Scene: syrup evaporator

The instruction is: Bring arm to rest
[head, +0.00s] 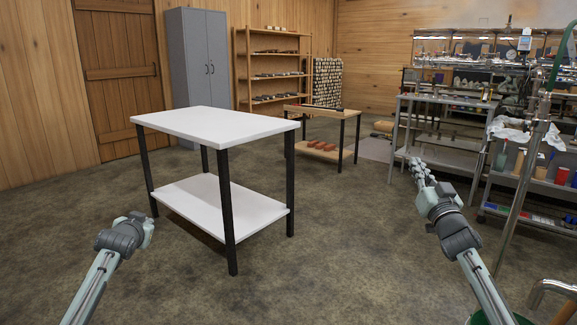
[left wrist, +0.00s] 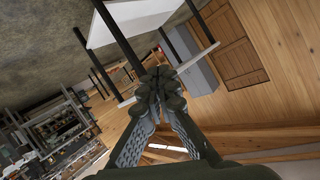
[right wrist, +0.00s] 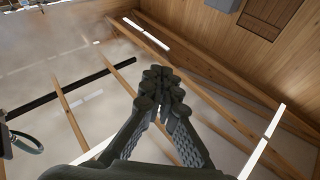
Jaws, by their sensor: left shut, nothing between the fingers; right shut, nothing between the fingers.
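My left arm comes in at the lower left of the head view, its wrist joint (head: 122,236) near the white table's left legs; its fingers are not clear there. In the left wrist view my left gripper (left wrist: 160,82) is shut and empty, its fingertips together. My right arm reaches up at the right of the head view, with its gripper (head: 418,168) raised in front of the grey shelving. In the right wrist view my right gripper (right wrist: 160,78) is shut and empty, with roof beams behind it.
A white two-level table (head: 212,123) with black legs stands ahead. Behind it are a grey cabinet (head: 197,70), a wooden shelf (head: 275,52) and a low wooden bench (head: 322,111). Grey metal shelving (head: 440,101) and a metal pipe (head: 520,195) stand right. Floor between the arms is clear.

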